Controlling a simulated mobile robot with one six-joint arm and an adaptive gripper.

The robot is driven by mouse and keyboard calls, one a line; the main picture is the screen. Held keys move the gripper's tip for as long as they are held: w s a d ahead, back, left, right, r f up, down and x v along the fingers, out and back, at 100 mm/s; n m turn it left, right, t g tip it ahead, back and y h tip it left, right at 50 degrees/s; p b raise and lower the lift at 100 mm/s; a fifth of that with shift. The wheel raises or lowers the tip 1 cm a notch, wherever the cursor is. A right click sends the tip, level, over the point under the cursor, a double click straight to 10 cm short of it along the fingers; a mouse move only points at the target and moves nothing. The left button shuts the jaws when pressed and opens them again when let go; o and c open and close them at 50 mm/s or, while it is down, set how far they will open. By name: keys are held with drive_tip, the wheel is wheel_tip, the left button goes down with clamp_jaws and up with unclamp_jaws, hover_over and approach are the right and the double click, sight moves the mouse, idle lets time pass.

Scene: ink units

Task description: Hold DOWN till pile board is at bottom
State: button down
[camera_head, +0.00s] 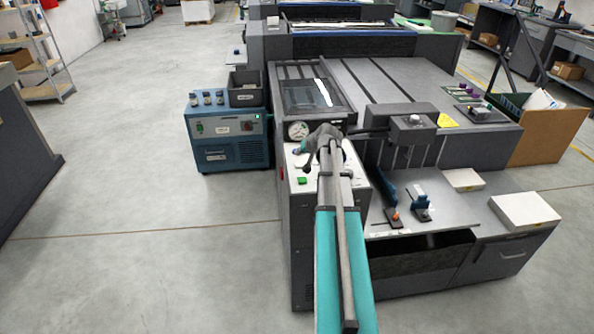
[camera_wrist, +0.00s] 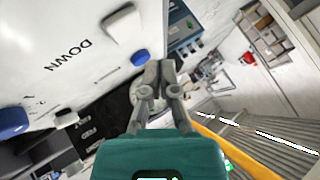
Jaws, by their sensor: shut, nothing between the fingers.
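The white control panel (camera_head: 307,185) is on the near left end of the grey press (camera_head: 430,95). In the wrist view the panel (camera_wrist: 40,25) carries the word DOWN (camera_wrist: 68,57), turned upside down. A blue button (camera_wrist: 140,57) lies close to that word, and another blue button (camera_wrist: 12,121) is at the left edge. My gripper (camera_wrist: 160,66) is shut and empty, its fingertips beside the first blue button; contact cannot be told. In the head view my gripper (camera_head: 322,135) is over the panel's top, and my arm hides part of it. I cannot pick out the pile board for certain.
Blue-handled parts (camera_head: 420,205) and white blocks (camera_head: 525,211) lie on the low shelf at right. Floor (camera_head: 140,215) at left is clear.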

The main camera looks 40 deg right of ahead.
sight(296, 162)
drive_tip(key=shift+f+b, duration=0.8)
drive_tip(key=shift+f, duration=0.35)
drive_tip(key=shift+s+f+b, duration=0.1)
drive_tip(key=shift+f+b, duration=0.75)
idle(1.7)
drive_tip(key=shift+r, duration=0.15)
idle(2.1)
drive_tip(key=shift+r+p, duration=0.75)
drive_tip(key=shift+p, duration=0.15)
drive_tip(key=shift+r+p, duration=2.5)
